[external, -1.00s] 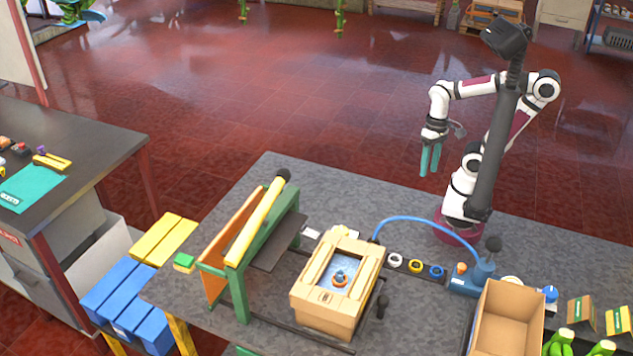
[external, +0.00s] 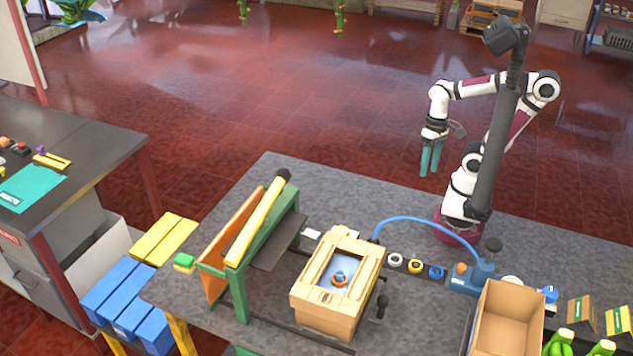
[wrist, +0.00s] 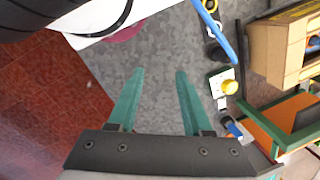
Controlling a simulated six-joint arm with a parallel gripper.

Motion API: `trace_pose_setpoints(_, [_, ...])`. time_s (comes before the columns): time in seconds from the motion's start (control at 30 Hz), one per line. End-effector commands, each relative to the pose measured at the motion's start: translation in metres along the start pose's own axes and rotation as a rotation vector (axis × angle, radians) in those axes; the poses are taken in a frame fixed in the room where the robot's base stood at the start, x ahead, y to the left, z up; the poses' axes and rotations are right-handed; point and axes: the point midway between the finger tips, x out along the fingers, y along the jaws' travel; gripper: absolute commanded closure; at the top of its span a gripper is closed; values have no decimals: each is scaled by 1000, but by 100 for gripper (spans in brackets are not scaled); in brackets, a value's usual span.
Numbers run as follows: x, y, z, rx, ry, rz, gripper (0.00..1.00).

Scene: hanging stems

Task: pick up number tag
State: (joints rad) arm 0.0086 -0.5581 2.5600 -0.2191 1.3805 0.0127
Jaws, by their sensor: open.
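My gripper (external: 430,160) has two teal fingers, apart and empty, hanging in the air beyond the far edge of the grey workbench in the external view. In the wrist view my gripper (wrist: 154,75) points over the grey bench top with nothing between its fingers. A small white card (wrist: 216,77) lies right of the fingers in the wrist view, beside a yellow knob. A small white piece (external: 312,233) lies between the green frame and the cardboard box in the external view. No number is legible, so I cannot tell which piece is the number tag.
The grey bench (external: 330,190) has free room at its far side. A green frame with a yellow bar (external: 258,220), a cardboard box with a window (external: 325,310), a blue hose (external: 425,222), several coloured rings and an open carton (external: 510,310) stand nearer.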

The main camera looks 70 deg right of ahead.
Motion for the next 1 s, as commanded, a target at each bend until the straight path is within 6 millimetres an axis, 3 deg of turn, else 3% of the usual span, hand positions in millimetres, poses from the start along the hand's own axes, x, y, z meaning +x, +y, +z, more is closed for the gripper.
trace_pose_setpoints(0.37, [0,0,0,0,0,0,48])
trace_pose_setpoints(0.63, [0,0,0,0,0,0,0])
trace_pose_setpoints(0.87, [-1,-1,-1,-9,0,1,0])
trace_pose_setpoints(0.97, [-13,-19,-24,-163,-2,16,0])
trace_pose_setpoints(1.0, [-20,-34,-42,-288,-4,28,0])
